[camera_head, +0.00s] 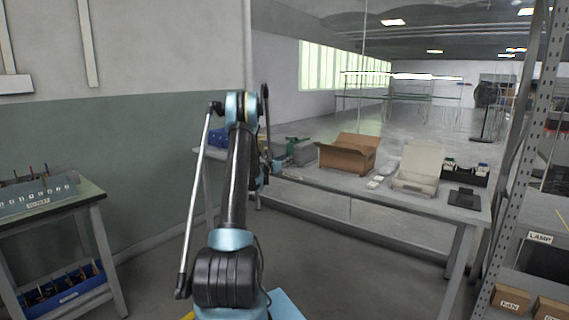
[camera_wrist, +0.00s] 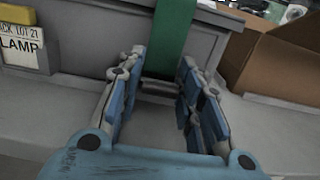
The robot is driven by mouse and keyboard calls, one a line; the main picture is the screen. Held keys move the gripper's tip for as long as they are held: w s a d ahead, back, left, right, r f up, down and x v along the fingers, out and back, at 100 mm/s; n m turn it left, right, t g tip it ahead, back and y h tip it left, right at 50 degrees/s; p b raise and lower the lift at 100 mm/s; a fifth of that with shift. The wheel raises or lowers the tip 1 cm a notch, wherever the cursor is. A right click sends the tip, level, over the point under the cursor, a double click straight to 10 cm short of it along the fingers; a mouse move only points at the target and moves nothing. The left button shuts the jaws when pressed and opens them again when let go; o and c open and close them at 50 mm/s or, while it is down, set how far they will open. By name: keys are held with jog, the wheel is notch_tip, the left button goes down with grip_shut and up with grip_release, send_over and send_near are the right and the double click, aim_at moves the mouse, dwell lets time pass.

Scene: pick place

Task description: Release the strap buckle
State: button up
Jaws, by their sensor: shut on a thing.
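A green strap (camera_wrist: 176,35) runs down the front of a grey case (camera_wrist: 95,35) in the wrist view. At its lower end is a grey metal buckle (camera_wrist: 160,87), between the fingers. My gripper (camera_wrist: 163,62) has one blue-padded finger on each side of it and is shut on the buckle. The exact contact at the fingertips is hard to see. In the head view the grey case (camera_head: 302,154) stands on the table behind my arm, with some green on it; my arm hides most of the gripper there.
The grey table (camera_head: 405,201) also holds an open cardboard box (camera_head: 347,154) just right of the case, a pale open box (camera_head: 418,170), a black bin (camera_head: 465,175) and a dark flat item (camera_head: 464,199). A metal shelf (camera_head: 517,160) stands at right.

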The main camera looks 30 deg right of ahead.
jog(key=shift+a+f+t+h, duration=0.15)
jog(key=shift+f+t+h, duration=0.25)
jog(key=shift+h, duration=0.5)
jog(key=o, duration=1.1)
jog(key=v, duration=1.2)
jog(key=shift+f, duration=0.15)
